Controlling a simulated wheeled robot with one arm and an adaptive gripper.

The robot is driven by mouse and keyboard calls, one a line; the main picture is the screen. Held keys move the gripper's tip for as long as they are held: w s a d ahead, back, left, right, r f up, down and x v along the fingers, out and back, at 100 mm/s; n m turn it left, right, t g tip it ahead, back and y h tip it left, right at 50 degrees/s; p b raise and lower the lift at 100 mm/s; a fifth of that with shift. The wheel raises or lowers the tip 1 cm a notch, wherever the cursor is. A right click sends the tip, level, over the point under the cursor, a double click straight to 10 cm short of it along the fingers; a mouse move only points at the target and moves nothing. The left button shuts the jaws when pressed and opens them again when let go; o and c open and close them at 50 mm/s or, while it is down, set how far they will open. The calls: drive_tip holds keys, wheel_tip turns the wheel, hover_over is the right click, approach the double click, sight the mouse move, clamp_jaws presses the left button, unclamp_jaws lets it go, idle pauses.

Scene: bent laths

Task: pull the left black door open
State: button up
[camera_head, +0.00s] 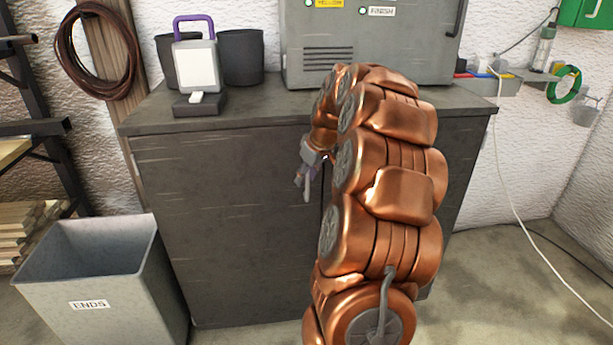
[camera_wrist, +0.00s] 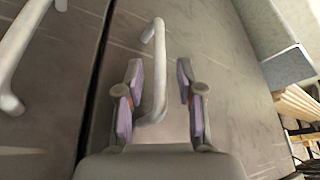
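The left black door (camera_head: 225,220) is the dark grey left front of the cabinet and looks closed. It fills the middle and right of the wrist view (camera_wrist: 215,65), which seems turned upside down. Its pale bar handle (camera_wrist: 157,65) runs down between the two fingers of my gripper (camera_wrist: 158,100). The fingers are open, one on each side of the handle's near end, with gaps showing. In the head view my gripper (camera_head: 305,176) is at the door's upper right edge, and the handle's lower part shows below it. My copper arm hides most of the right door.
A second pale handle (camera_wrist: 18,55) is on the right door, across the dark seam (camera_wrist: 97,80). A grey bin (camera_head: 90,265) labelled ENDS stands on the floor close to the left door. A lamp (camera_head: 197,65), dark pots and a grey machine (camera_head: 370,45) are on the cabinet top.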

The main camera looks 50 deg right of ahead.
clamp_jaws()
drive_tip(key=shift+a, duration=0.15)
idle(0.5)
